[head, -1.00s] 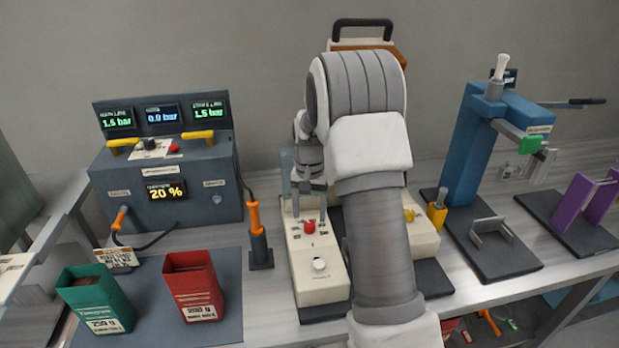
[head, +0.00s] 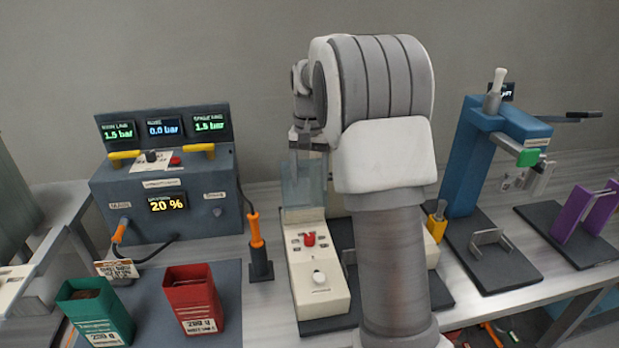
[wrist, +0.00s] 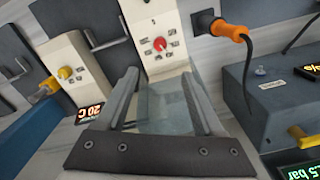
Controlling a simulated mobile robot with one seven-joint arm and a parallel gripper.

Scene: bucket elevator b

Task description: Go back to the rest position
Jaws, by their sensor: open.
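A clear panel (wrist: 165,110) shows between the fingers, and I see no held object. The same clear panel (head: 302,185) stands upright behind the control box in the head view. My raised arm hides much of what is behind and right of the control box.
A dark pressure unit (head: 165,205) with displays stands left. A green container (head: 97,318) and a red container (head: 193,300) sit in front of it. A blue press (head: 468,165) stands right.

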